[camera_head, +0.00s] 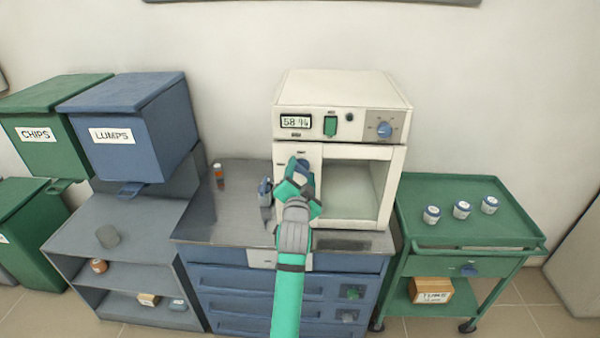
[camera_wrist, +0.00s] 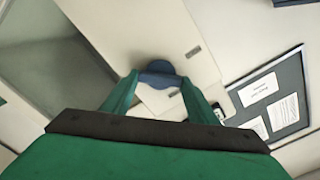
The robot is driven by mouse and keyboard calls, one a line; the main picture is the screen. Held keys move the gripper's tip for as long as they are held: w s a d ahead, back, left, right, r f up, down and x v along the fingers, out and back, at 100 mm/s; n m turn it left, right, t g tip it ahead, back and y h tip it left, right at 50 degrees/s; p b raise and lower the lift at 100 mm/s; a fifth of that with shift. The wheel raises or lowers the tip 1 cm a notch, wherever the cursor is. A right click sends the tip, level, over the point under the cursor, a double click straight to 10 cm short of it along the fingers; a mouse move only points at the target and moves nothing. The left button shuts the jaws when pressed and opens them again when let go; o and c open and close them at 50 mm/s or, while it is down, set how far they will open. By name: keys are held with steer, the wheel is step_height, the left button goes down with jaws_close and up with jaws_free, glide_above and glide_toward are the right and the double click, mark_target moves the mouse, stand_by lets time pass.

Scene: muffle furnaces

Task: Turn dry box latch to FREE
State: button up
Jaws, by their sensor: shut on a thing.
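The dry box (camera_head: 345,95) is a cream cabinet with a display reading about 58, a green switch and a blue dial on its upper panel. Its front has a glass window (camera_head: 350,190) at the right and a cream panel at the left. The latch is a dark blue knob on that cream panel, seen in the wrist view (camera_wrist: 158,74). My gripper (camera_head: 302,172) is in front of the panel. In the wrist view its green fingers (camera_wrist: 160,95) are shut on the blue latch, one on each side. Its markings are not readable, and the arm partly hides it in the head view.
The dry box stands on a steel-topped blue drawer bench (camera_head: 225,205) with a small orange-capped bottle (camera_head: 219,175). A green cart (camera_head: 470,215) with several jars is at the right. Blue LUMPS (camera_head: 135,125) and green CHIPS (camera_head: 50,125) bins are at the left.

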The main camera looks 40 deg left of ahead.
steer(key=m, duration=0.4)
steer(key=shift+a+f+m, duration=0.1)
steer(key=shift+a+m, duration=0.05)
steer(key=shift+m, duration=2.35)
steer(key=shift+f, duration=0.1)
steer(key=o, duration=1)
steer(key=shift+o, duration=0.2)
steer(key=shift+s+d, duration=0.1)
steer(key=shift+d, duration=0.1)
